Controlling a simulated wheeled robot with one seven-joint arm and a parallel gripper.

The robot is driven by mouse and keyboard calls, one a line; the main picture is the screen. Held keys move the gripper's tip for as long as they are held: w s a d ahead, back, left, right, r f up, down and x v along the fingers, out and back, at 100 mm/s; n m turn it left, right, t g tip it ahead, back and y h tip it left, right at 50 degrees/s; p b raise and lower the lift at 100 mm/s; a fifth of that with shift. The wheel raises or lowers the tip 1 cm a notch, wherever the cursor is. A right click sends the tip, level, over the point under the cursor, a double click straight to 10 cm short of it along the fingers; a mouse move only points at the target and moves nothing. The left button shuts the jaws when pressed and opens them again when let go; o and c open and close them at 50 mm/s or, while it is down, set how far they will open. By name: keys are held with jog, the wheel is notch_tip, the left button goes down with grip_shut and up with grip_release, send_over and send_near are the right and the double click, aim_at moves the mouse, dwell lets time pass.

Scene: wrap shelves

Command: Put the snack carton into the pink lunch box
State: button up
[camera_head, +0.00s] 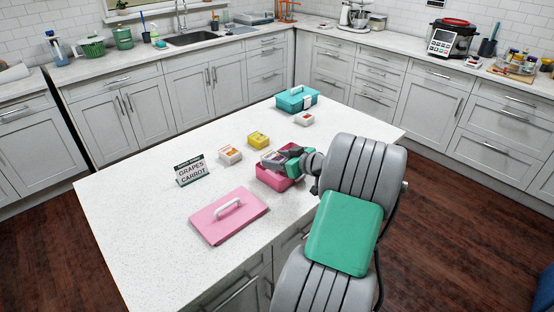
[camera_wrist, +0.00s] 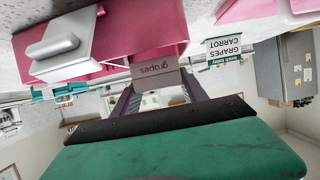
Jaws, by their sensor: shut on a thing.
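My gripper (camera_wrist: 157,76) is shut on a small carton (camera_wrist: 153,66) with a greyish side that reads "grapes" upside down in the wrist view. The open pink lunch box (camera_head: 273,180) is on the island counter. In the head view my gripper (camera_head: 271,157) is at the lunch box's far side, over its opening or rim. The held carton is largely hidden there by the gripper. Pink walls show close to the carton in the wrist view (camera_wrist: 172,30). I cannot tell whether the carton touches the box or how deep it is.
Small cartons, one orange-white (camera_head: 230,155), one yellow (camera_head: 258,140) and one red-white (camera_head: 304,119), stand nearby. A teal box (camera_head: 297,99) is behind. The counter's left is clear.

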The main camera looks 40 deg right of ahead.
jog(key=shift+f, duration=0.2)
jog(key=o, duration=1.4)
jog(key=shift+c, duration=0.2)
jog(key=shift+r, duration=0.15)
